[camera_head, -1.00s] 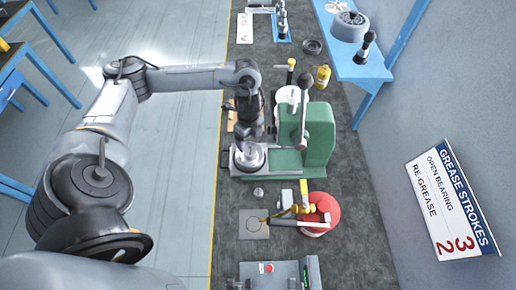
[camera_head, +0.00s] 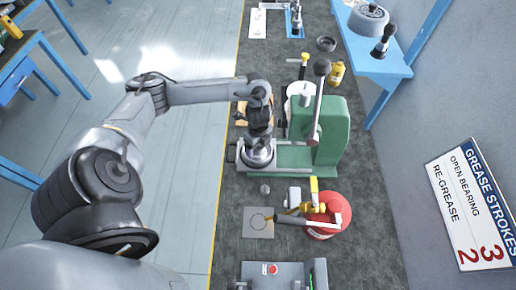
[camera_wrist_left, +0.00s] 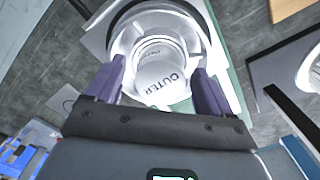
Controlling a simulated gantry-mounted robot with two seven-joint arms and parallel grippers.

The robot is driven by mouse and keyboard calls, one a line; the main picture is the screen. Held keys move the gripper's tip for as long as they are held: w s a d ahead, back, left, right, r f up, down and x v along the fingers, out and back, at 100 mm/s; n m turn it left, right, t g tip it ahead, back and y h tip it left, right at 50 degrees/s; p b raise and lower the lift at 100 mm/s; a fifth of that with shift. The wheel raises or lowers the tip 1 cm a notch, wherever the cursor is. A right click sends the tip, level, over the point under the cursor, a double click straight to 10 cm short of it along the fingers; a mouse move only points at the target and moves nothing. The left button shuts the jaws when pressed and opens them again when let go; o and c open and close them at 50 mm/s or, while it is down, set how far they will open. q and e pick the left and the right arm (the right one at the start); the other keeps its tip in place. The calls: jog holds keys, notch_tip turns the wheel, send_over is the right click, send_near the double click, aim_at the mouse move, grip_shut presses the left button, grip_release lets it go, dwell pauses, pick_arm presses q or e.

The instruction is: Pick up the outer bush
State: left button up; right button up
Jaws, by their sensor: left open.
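The outer bush (camera_wrist_left: 160,82) is a pale metal round piece marked "OUTER", seen from above in the left wrist view. It sits within a larger shiny ring (camera_wrist_left: 128,38) on the green press's base. My left gripper (camera_wrist_left: 160,68) is open, with its purple fingers on either side of the bush; I cannot tell whether they touch it. In the head view my left gripper (camera_head: 258,143) points down over the press plate, and its wrist hides the bush. My right gripper is not in view.
The green press (camera_head: 325,135) with its lever stands just right of the gripper. A red grease pot (camera_head: 325,217) and a grey square plate (camera_head: 258,223) lie nearer. A yellow bottle (camera_head: 336,73) stands farther back. A blue shelf (camera_head: 375,60) runs along the right.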

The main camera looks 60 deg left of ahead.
pick_arm(q)
grip_shut()
dwell(0.5)
jog(key=shift+r, duration=0.15)
